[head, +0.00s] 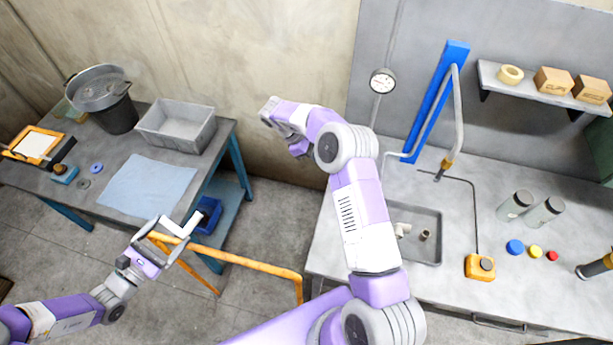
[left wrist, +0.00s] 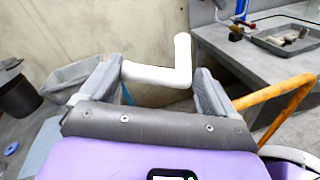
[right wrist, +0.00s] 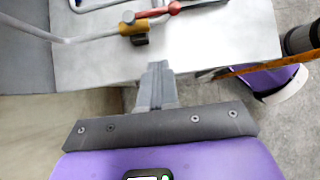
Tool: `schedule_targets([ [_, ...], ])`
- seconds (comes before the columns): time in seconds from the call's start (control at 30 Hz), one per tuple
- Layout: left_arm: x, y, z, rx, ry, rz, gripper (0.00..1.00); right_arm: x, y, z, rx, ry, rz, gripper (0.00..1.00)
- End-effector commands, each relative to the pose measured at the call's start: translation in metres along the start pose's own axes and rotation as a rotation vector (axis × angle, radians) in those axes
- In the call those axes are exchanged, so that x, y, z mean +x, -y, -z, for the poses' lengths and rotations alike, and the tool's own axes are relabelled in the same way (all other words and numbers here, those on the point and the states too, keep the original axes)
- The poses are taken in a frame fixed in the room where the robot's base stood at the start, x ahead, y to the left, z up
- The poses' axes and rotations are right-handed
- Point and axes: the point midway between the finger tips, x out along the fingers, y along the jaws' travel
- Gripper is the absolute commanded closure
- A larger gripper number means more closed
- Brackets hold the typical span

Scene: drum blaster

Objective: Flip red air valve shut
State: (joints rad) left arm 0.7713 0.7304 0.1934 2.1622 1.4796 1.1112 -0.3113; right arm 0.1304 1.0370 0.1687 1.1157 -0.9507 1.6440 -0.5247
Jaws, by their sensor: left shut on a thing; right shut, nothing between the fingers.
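The red air valve has a brass body (right wrist: 133,27) and a red lever (right wrist: 156,12), at the top of the right wrist view. The lever extends right from the body, roughly along the grey pipe (right wrist: 92,36). It also shows small in the left wrist view (left wrist: 249,30); in the head view I cannot make it out. My right gripper (right wrist: 156,72) is shut and empty, below the valve in its wrist view and apart from it. My left gripper (head: 177,240) is shut on a white elbow pipe (left wrist: 160,73), held in the air away from the valve.
The grey workbench (head: 468,220) carries a sink tray (head: 429,217), a yellow switch box (head: 480,267), bottles and coloured caps. An orange rail (head: 245,261) crosses the gap between bench and left table (head: 140,149). A pressure gauge (head: 383,81) hangs on the wall.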

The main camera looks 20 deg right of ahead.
Motion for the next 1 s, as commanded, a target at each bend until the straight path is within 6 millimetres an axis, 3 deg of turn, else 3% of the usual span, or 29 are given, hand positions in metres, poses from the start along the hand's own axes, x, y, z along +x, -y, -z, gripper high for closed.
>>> schedule_targets([
  [0.23, 0.0, 0.0, -0.001, 0.0, 0.001, 0.0, 0.43, 0.001, 0.0, -0.001, 0.0, 0.0, 0.001, 1.0],
  [0.37, 0.0, -0.001, -0.002, 0.0, 0.001, 0.0, 0.43, 0.011, 0.0, -0.001, -0.001, 0.0, 0.002, 1.0],
  [0.8, -0.001, -0.003, -0.008, 0.0, 0.001, 0.0, 0.43, 0.101, 0.001, -0.001, -0.001, 0.0, 0.005, 1.0],
  [1.0, -0.001, -0.006, -0.015, 0.0, 0.001, 0.0, 0.43, 0.121, 0.0, -0.02, 0.001, -0.001, 0.003, 1.0],
])
